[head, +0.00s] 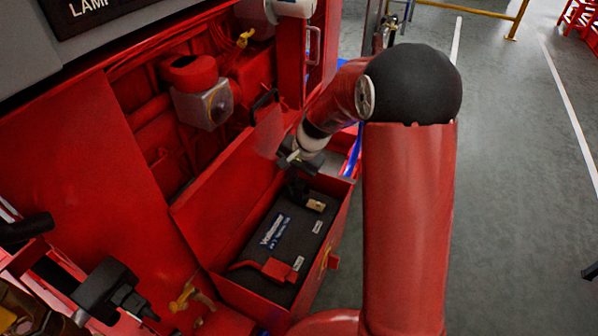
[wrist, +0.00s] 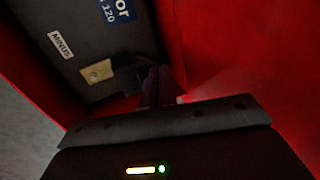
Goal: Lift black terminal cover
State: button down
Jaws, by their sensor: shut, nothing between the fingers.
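The black terminal cover (wrist: 128,76) shows in the wrist view at the end of the battery, beside a bare brass-coloured terminal (wrist: 97,72) near the MINUS label. The cover does not lie over this terminal. In the head view the terminal (head: 316,205) shows at the battery's far end, with dark shapes next to it that I cannot clearly split into cover and fingers. My gripper (wrist: 157,82) is shut and empty, with its fingertips right beside the cover. I cannot tell whether they touch it. In the head view my gripper (head: 296,180) points down at the far end of the box.
The dark battery (head: 290,238) sits in an open red box (head: 258,305) with upright walls close around it. A red terminal cover (head: 275,268) lies at its near end. The red cabinet (head: 90,150) rises at left. Grey floor (head: 510,200) is clear at right.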

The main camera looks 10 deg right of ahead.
jog(key=shift+w+a+f, duration=0.6)
jog(key=shift+a, duration=0.2)
jog(key=shift+b, duration=0.35)
dwell(1.4)
